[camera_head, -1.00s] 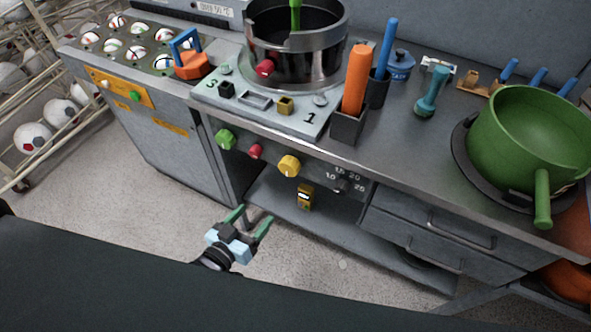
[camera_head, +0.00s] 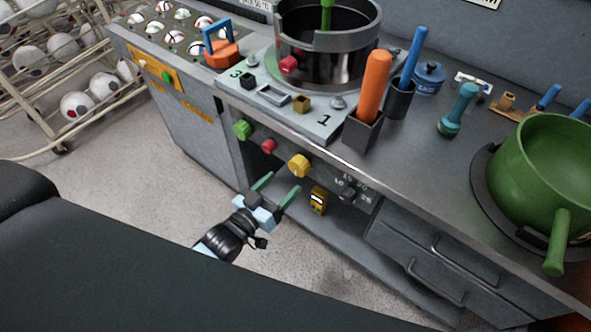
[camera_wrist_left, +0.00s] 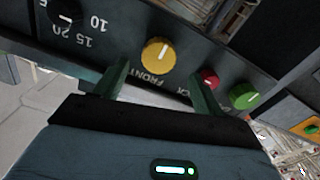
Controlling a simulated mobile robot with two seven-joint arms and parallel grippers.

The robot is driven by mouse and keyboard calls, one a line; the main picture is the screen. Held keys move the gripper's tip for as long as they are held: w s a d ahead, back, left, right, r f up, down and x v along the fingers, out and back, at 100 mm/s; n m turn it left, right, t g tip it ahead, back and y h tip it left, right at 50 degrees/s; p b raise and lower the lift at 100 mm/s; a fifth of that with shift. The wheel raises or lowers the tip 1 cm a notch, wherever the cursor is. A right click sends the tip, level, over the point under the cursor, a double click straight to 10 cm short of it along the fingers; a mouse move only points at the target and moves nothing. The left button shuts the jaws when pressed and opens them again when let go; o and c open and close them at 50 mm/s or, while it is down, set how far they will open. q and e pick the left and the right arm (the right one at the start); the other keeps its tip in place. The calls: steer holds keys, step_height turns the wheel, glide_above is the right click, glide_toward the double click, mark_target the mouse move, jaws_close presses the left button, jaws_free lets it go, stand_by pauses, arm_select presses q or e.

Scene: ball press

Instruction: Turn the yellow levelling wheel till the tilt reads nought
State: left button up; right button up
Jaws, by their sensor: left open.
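The yellow levelling wheel (camera_head: 299,166) is a round knob with a pale pointer line, on the front panel of the bench. It also shows in the left wrist view (camera_wrist_left: 158,56), beside lettering that reads "FRONT". My left gripper (camera_head: 276,187) is open, with green fingers and nothing between them. It is below and slightly left of the wheel, apart from it. In the left wrist view its fingers (camera_wrist_left: 160,88) reach toward the panel on either side below the wheel. A small yellow device with a display (camera_head: 318,200) sits low under the panel; its reading is too small to tell. My right gripper is not seen.
A red knob (camera_head: 268,146) and a green knob (camera_head: 242,129) are left of the wheel. A black dial with numbers (camera_head: 348,193) is to its right. Drawers (camera_head: 430,262) are lower right. A green pot (camera_head: 540,180) stands on the bench. The floor before the panel is clear.

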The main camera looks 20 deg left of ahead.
mark_target(296, 171)
arm_select(q)
steer(key=x, duration=0.6)
steer(key=shift+w+d, duration=0.15)
steer(key=shift+w, duration=0.15)
steer(key=c, duration=1)
